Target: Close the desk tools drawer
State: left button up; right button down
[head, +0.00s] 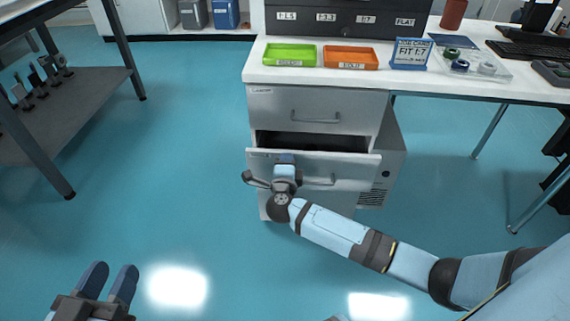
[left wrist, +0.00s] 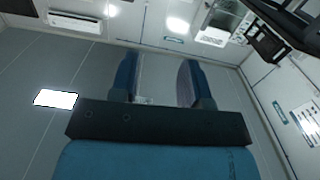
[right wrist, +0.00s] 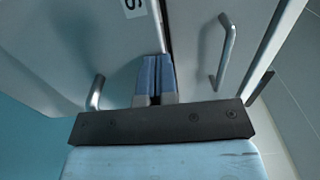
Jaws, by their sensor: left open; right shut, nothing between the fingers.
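The grey drawer unit (head: 292,100) stands under the white table. Its lower drawer (head: 345,172) is partly open, with a dark gap above its front; the upper drawer is shut. My left gripper (head: 107,280) is open and empty, low at the left, away from the unit.
A grey shelf table (head: 62,110) stands at the left. The floor between is clear.

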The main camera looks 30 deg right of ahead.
jog(key=p+x, duration=0.2)
jog(key=r+p+x, duration=0.1)
jog(key=p+x, duration=0.1)
jog(key=shift+w+p, duration=0.1)
jog(key=shift+p, duration=0.2)
pick_arm(q)
jog(key=r, duration=0.1)
jog(key=s+r+n, duration=0.1)
jog(key=r+n, duration=0.1)
jog(key=shift+s+d+r+t, duration=0.1)
jog(key=shift+s+d+t, duration=0.1)
jog(key=shift+d+t, duration=0.1)
pick_arm(e)
jog(key=shift+w+d+f, duration=0.25)
jog(key=shift+w+f, duration=0.05)
jog(key=shift+f, duration=0.2)
